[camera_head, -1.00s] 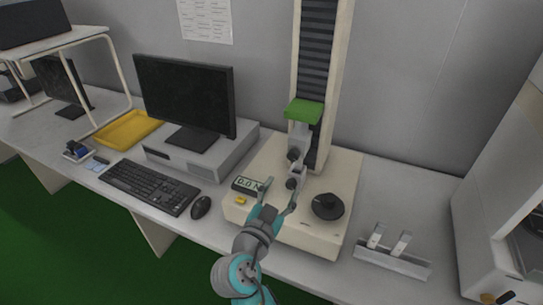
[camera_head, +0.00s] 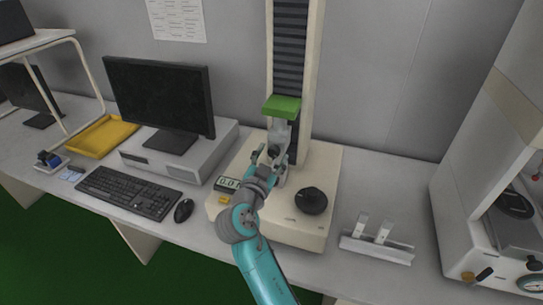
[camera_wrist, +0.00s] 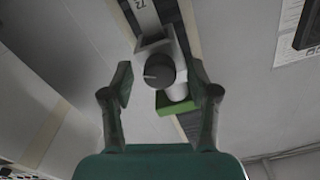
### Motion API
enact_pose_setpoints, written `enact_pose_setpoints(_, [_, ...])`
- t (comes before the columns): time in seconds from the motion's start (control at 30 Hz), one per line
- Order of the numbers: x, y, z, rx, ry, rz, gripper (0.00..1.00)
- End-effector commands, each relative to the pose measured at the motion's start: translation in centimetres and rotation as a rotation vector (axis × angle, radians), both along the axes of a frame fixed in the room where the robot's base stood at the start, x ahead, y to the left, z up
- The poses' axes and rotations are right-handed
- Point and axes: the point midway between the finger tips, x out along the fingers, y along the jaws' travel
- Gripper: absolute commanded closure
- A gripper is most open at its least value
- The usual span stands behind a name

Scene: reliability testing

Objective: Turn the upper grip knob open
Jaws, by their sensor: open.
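The testing machine (camera_head: 319,180) stands on the bench, with a green block (camera_head: 282,106) above its grey upper grip (camera_head: 279,132). My gripper (camera_head: 270,156) is at the grips in the head view and hides most of the knobs there. In the wrist view, a dark round knob (camera_wrist: 159,71) with a white line on its face lies between the two fingers of my gripper (camera_wrist: 161,76). The fingers are open, with a gap showing on each side of the knob. The green block (camera_wrist: 176,106) is close to this knob, which fits the upper grip. The lower knob is not clearly visible.
A black dial (camera_head: 313,200) sits on the machine's base. A small display (camera_head: 228,184) and yellow button (camera_head: 224,199) are left of my arm. A monitor (camera_head: 158,100), keyboard (camera_head: 131,192) and mouse (camera_head: 183,210) stand further left. A metal holder (camera_head: 376,247) lies right.

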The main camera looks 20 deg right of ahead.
Motion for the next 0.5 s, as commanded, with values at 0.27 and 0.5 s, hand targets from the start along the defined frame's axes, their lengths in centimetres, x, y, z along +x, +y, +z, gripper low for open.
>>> enact_pose_setpoints(0.27, [0.19, -0.15, 0.01, 0.000, 0.000, 0.000, 0.40])
enact_pose_setpoints(0.5, [0.17, -0.14, 0.00, 0.000, 0.000, 0.000, 0.90])
